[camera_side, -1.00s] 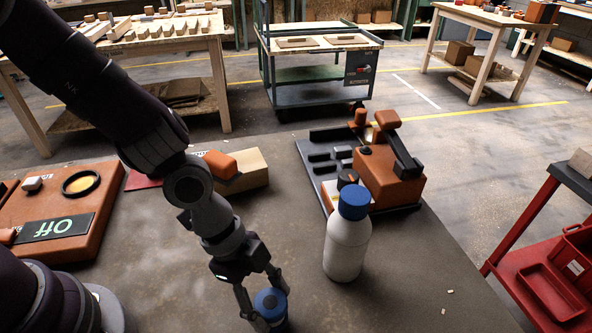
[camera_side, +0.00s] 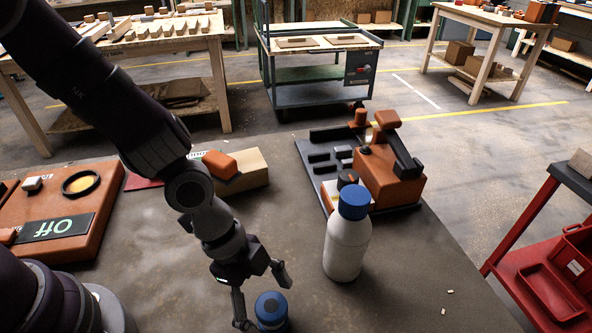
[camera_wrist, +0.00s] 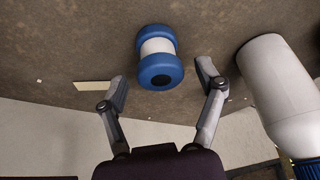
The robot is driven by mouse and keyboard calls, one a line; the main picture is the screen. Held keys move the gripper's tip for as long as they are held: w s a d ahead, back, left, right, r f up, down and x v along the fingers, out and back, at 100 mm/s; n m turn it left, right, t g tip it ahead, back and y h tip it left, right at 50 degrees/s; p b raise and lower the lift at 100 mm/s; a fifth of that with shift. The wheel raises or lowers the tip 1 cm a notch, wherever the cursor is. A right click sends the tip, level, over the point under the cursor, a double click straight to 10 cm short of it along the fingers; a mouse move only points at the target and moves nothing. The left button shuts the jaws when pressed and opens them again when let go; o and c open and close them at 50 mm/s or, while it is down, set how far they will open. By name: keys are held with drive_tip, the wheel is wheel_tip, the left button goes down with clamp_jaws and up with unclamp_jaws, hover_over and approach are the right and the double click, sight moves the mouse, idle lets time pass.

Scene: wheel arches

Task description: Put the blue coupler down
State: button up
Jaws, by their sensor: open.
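The blue coupler (camera_side: 271,309) stands on the table near its front edge in the side view. In the wrist view the coupler (camera_wrist: 158,57) shows blue ends and a white middle band. My gripper (camera_side: 262,297) is open, with its fingers spread apart. In the wrist view my gripper (camera_wrist: 164,88) has a finger to either side, slightly short of the coupler, and neither finger touches it. Nothing is held.
A white bottle with a blue cap (camera_side: 347,235) stands right of my gripper; the bottle (camera_wrist: 283,95) is also close in the wrist view. An orange device on a dark base (camera_side: 388,172) stands behind it. Bare table (camera_side: 160,250) lies left of the gripper.

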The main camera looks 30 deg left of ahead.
drive_tip(key=v, duration=1.2)
drive_tip(key=s+a+r+n+t+y, duration=0.1)
drive_tip(key=a+r+n+t+y, duration=0.1)
drive_tip(key=a+n, duration=0.5)
drive_tip(key=s+a+r+n+t+y, duration=0.1)
drive_tip(key=a+r+n+t+y, duration=0.1)
drive_tip(key=a+n, duration=0.5)
wheel_tip(320, 180, up, 3)
drive_tip(key=n+t, duration=0.1)
drive_tip(key=n, duration=0.2)
drive_tip(key=shift+f, duration=0.2)
